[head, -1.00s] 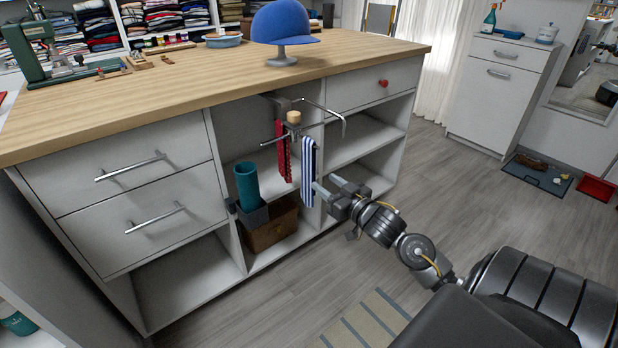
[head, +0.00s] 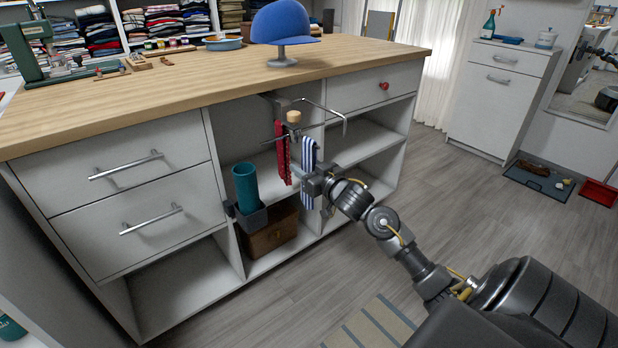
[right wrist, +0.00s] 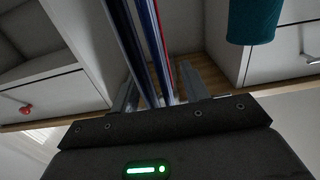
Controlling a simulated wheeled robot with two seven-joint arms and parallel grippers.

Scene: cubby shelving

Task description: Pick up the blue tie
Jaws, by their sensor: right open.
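The blue tie (head: 308,155), striped blue and white, hangs from a metal rack (head: 294,130) at the front of the island. A red tie (head: 283,155) hangs just left of it. My right gripper (head: 312,182) is at the blue tie's lower half, with its jaws open. In the right wrist view, the blue tie (right wrist: 141,45) runs down between the two spread fingers of my right gripper (right wrist: 160,90), with the red tie (right wrist: 160,35) close beside it. I cannot tell whether the fingers touch the cloth. My left gripper is not in view.
The wooden countertop (head: 190,88) carries a blue cap (head: 284,22) on a stand. Open floor (head: 470,230) lies to the right.

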